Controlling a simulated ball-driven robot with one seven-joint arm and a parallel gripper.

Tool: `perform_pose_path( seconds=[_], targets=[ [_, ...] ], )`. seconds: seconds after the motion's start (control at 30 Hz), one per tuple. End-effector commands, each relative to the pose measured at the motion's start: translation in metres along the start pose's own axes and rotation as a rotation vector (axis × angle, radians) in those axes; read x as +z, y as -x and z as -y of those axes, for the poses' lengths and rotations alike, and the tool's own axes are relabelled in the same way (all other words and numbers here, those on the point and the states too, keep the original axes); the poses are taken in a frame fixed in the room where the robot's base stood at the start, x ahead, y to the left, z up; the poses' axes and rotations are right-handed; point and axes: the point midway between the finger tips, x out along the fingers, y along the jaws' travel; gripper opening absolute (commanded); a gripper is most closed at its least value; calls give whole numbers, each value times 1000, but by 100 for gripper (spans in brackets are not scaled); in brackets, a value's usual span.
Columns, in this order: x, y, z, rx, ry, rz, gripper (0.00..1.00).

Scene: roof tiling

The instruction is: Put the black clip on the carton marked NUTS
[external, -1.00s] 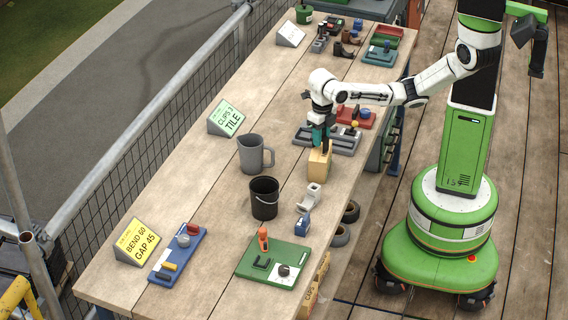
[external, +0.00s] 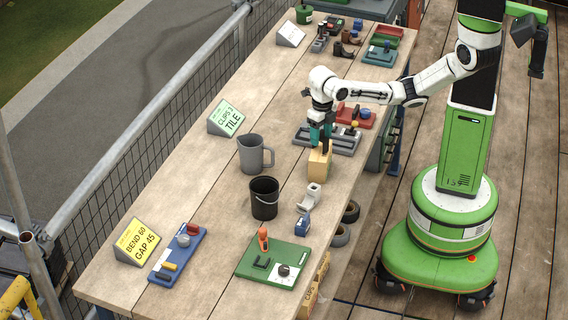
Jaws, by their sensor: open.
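My gripper (external: 320,149) is open, with its dark fingertips at the top of a small tan block-like box (external: 319,165) standing on the bench. I cannot tell whether the fingers touch it, and no marking on it is readable. A small black clip-like piece (external: 262,263) lies on the green tray (external: 285,251) at the near end of the bench; I cannot be sure it is the black clip. Tan cartons (external: 309,298) show below the bench's near right edge; one seems to read CAPS. No NUTS label is readable.
A grey mug (external: 251,155) and a black bucket (external: 264,199) stand left of my gripper. A grey tray (external: 340,140) lies just behind it. A blue tray (external: 178,252) and sign cards (external: 138,242) are at the near left.

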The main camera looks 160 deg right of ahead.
Motion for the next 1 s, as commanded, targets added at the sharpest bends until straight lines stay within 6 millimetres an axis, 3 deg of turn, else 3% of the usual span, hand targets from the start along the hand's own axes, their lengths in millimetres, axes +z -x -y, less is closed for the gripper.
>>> perform_pose_path(
  seconds=[0.2, 0.5, 0.9, 1.0],
  targets=[
    [2, 48, 1, -1, 3, 8, 57],
    [1, 94, 0, 0, 2, 5, 57],
    [0, 111, -1, 1, 2, 0, 57],
    [-7, 111, -12, 20, 1, -2, 57]
  ],
)
